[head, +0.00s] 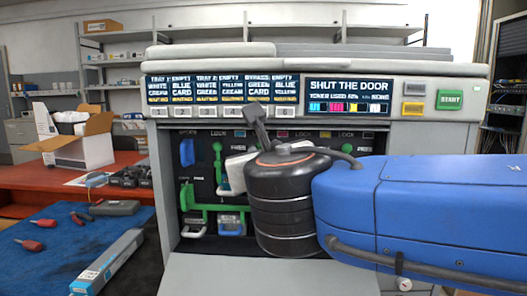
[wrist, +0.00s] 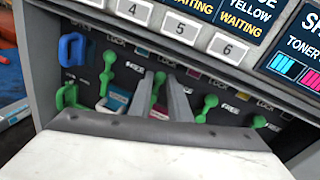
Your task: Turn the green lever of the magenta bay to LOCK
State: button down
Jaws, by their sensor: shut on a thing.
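The magenta bay's green lever (wrist: 158,85) is in the wrist view, between the two grey fingers of my gripper (wrist: 163,100). The fingers are shut on it. Its knob points up, roughly toward a LOCK label, with a FREE label to its right; I cannot tell its exact angle. The fingers hide part of its lower end. In the head view my wrist and arm cover this lever, and the gripper's fingertips do not show clearly. The printer (head: 160,185) stands open in front of me, and its screen reads SHUT THE DOOR.
Other green levers stand to the left (wrist: 108,62) and to the right (wrist: 208,103). A blue handle (wrist: 72,50) is at the far left of the bays. The lowered door (head: 210,275) lies below. A red table (head: 30,178) with a carton (head: 85,150) is at left.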

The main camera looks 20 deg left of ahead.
jog(key=c, duration=1.9)
grip_release()
jog(key=shift+c, duration=0.2)
jog(key=shift+s, duration=0.1)
jog(key=f+v, duration=0.1)
jog(key=v, duration=1.6)
jog(key=shift+r, duration=0.35)
jog(key=shift+d, duration=0.1)
